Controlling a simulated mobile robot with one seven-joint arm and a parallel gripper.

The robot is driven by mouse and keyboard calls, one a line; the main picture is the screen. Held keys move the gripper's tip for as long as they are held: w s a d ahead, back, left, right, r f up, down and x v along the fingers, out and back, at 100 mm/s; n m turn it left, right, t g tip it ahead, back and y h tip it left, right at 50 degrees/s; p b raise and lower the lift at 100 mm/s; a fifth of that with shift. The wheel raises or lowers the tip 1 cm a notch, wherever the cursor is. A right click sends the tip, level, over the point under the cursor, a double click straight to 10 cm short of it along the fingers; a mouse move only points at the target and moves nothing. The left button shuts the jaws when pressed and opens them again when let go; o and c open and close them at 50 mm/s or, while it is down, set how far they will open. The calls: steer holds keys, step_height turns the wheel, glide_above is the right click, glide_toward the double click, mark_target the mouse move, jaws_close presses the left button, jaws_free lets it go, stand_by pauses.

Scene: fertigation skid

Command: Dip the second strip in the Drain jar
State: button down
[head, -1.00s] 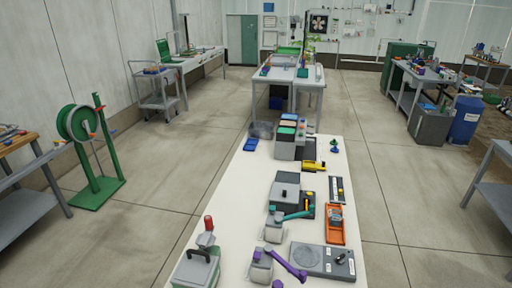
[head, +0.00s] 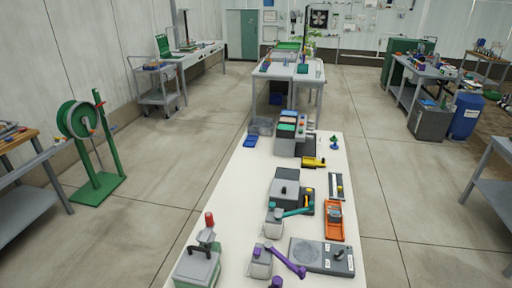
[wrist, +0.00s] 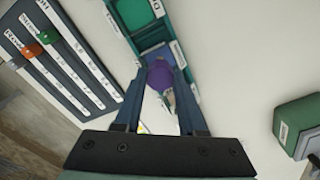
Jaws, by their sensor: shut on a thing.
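In the wrist view my gripper (wrist: 164,72) has its two dark fingers closed in on a small purple thing (wrist: 160,76). A pale, narrow piece (wrist: 169,97) shows just below the purple between the fingers. I cannot tell whether this is the second strip. Right beyond the fingertips lies a teal-green holder (wrist: 137,14) with a white label, partly hidden by the fingers; its wording is too small to read. I cannot make out a jar marked Drain in either view. My gripper does not show in the head view.
In the wrist view a dark labelled board (wrist: 65,65) with orange and green tabs lies at left, and a green labelled block (wrist: 300,125) at right. The head view shows a long white bench (head: 225,205) with several devices, and open floor (head: 395,185) on both sides.

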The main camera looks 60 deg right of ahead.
steer(key=shift+r+p, duration=3.45)
steer(key=shift+r, duration=0.25)
